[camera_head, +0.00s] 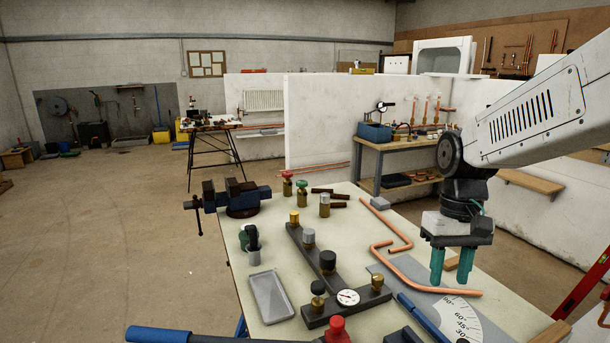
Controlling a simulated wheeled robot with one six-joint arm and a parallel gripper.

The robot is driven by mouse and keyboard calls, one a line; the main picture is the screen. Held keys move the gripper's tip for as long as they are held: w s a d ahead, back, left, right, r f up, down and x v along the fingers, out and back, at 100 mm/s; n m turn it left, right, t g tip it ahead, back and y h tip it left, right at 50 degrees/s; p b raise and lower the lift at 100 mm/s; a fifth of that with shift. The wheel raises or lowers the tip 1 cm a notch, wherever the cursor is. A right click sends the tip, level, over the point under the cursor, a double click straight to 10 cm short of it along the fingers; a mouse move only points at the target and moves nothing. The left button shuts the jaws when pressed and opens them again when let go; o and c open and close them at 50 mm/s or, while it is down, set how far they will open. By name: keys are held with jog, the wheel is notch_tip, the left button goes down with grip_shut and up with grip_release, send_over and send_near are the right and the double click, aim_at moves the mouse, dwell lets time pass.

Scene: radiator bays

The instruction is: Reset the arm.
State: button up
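My gripper (451,265) hangs from the white arm at the right, pointing down over the right side of the workbench (250,290).
A dark manifold with a gauge (348,297), a grey tray (270,296), a vise (240,197) and several valves crowd the bench. A blue-handled tool (420,315) lies near the angle plate (465,318). White partitions (330,125) stand behind; open floor (90,240) is at left.

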jog(key=s+r+t, duration=0.3)
jog(key=s, duration=1.6)
jog(key=shift+d+r+m, duration=0.15)
jog(key=shift+d+m, duration=0.2)
jog(key=shift+m, duration=0.05)
